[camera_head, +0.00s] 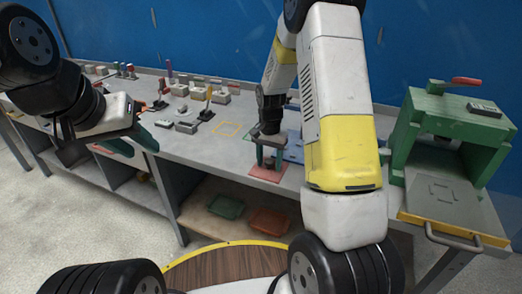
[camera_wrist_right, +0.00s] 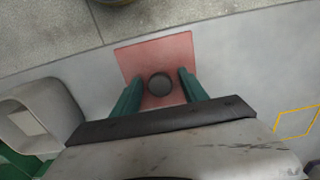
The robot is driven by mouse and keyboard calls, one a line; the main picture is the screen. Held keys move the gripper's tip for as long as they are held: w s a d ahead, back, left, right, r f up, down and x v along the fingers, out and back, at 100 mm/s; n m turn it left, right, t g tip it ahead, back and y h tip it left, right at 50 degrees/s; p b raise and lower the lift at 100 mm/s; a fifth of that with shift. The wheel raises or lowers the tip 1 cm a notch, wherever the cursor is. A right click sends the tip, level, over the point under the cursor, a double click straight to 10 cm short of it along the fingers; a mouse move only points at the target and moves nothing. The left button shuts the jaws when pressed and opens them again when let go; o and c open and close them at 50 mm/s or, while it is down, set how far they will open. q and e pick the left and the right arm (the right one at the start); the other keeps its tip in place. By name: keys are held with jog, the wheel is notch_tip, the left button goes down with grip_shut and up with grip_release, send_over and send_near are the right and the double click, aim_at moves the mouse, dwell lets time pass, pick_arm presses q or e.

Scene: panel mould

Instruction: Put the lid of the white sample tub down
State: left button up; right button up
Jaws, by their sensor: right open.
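My right gripper (camera_wrist_right: 156,80) is open, its green fingers pointing down on either side of a small dark grey disc (camera_wrist_right: 160,85), with a gap visible at each side. The disc looks like the lid and lies over the red square mat (camera_wrist_right: 128,61); I cannot tell its exact height. In the head view my right gripper (camera_head: 269,160) is low over the red mat (camera_head: 262,174) at the bench's front edge. I cannot make out the white sample tub with certainty. My left gripper (camera_head: 128,147) is open and empty at the left, in front of the bench.
A green press-like housing (camera_head: 455,125) with a grey plate (camera_head: 446,193) stands at the right. A yellow outlined square (camera_head: 228,128) is bare. Several small tools and blocks line the bench's back left. A grey hollow object (camera_wrist_right: 45,108) stands beside my right gripper.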

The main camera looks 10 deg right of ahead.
aim_at(269, 160)
notch_tip(269, 160, up, 12)
jog(key=s+r+n+t+y, duration=0.1)
jog(key=s+r+n+t, duration=0.25)
jog(key=s+r, duration=0.9)
jog(key=s+a+r+n+t, duration=0.1)
jog(key=s+n, duration=0.1)
jog(key=s, duration=0.4)
jog(key=s+a+r+n+t+y, duration=0.1)
jog(key=s+r+n, duration=0.1)
jog(key=s, duration=0.3)
jog(key=shift+s+t, duration=0.35)
jog(key=shift+s, duration=0.05)
